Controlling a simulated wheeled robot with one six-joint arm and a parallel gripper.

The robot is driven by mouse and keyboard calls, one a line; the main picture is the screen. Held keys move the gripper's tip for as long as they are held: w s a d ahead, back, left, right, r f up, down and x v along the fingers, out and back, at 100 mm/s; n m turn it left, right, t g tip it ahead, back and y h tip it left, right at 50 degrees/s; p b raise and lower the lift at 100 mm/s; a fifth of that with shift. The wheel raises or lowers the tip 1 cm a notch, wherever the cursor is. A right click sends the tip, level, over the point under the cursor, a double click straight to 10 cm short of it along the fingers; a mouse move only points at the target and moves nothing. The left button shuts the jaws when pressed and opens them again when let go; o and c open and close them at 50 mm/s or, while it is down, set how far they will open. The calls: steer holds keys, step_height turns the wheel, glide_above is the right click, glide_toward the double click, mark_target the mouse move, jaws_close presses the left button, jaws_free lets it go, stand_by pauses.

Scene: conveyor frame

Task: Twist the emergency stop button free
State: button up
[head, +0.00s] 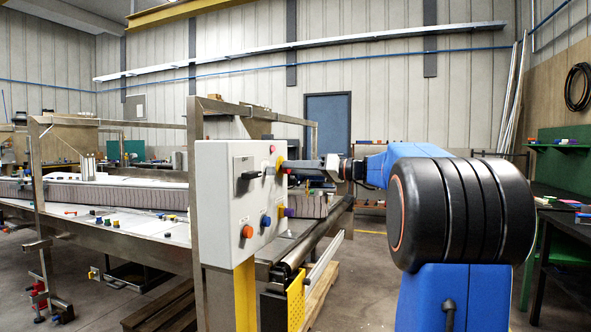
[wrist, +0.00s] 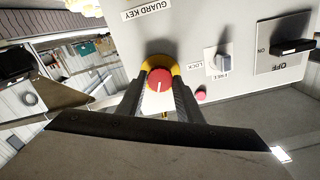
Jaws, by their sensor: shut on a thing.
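The emergency stop button (wrist: 159,79) is a red mushroom head with a small white mark, on a yellow collar. It sits on the light grey panel face, seen upside down in the wrist view. My gripper (wrist: 159,90) has one dark finger on each side of the red head and is shut on it. In the head view my gripper (head: 289,165) reaches in from the right to the grey control box (head: 215,200). There only a bit of the yellow collar (head: 281,160) shows; the red head is hidden by the fingers.
A black ON/OFF handle (wrist: 293,47), a grey selector knob (wrist: 223,62) and a small red button (wrist: 201,95) are near on the panel. An orange button (head: 247,231) and a blue one (head: 266,220) sit lower. A conveyor (head: 110,197) stands behind the box.

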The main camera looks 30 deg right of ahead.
steer(key=shift+m, duration=1.2)
steer(key=shift+s+d, duration=0.25)
steer(key=shift+s, duration=0.05)
steer(key=o, duration=0.8)
steer(key=v, duration=1.7)
steer(key=shift+s+d, duration=0.15)
steer(key=shift+s, duration=0.05)
